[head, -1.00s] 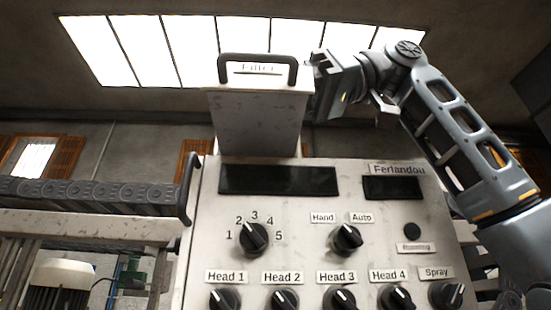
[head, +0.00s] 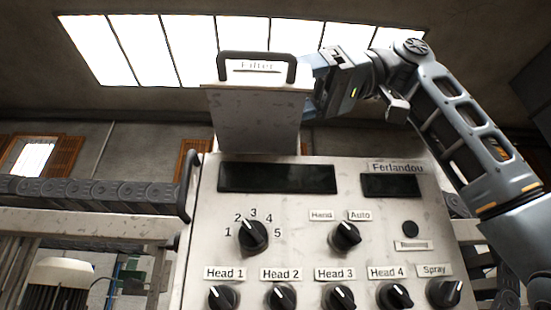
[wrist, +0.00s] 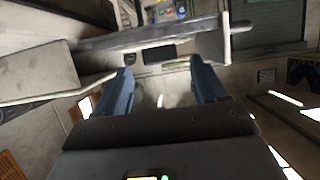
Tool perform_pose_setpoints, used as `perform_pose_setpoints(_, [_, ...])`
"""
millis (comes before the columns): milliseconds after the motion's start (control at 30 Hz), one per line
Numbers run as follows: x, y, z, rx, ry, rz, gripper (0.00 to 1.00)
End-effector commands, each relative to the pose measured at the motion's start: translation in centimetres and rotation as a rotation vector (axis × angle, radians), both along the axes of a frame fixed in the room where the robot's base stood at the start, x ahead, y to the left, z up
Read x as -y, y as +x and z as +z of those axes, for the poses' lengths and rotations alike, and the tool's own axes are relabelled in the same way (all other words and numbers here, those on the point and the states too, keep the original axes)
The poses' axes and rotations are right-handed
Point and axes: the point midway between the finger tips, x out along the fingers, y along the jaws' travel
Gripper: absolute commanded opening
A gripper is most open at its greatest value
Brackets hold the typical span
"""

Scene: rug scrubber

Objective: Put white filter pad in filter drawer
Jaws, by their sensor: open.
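The filter drawer (head: 255,120) stands raised out of the top of the machine in the head view, with a black handle (head: 257,58) and a "Filter" label on its face. My gripper (head: 316,85) is just right of the drawer's upper part, and its blue fingers are partly hidden behind the drawer's right edge. In the wrist view the two blue fingers of my gripper (wrist: 161,72) are apart with nothing visible between them. I cannot make out a white filter pad in either view. The drawer's inside is hidden in the head view.
The control panel (head: 300,218) with several knobs and labels lies below the drawer. A dark roller track (head: 90,195) runs left of the machine. In the wrist view a pale slab (wrist: 35,70) and a grey bar (wrist: 150,38) lie beyond the fingers; I cannot tell which parts they are.

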Motion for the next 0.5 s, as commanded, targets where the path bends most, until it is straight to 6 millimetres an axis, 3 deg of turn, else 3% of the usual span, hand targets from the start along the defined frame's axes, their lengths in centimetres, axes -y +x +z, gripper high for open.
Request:
perform_pose_setpoints(300, [6.1,-0.2,2.4,0.000,0.001,-0.001,0.71])
perform_pose_setpoints(500, [8.5,-0.3,3.5,0.001,0.001,0.000,0.71])
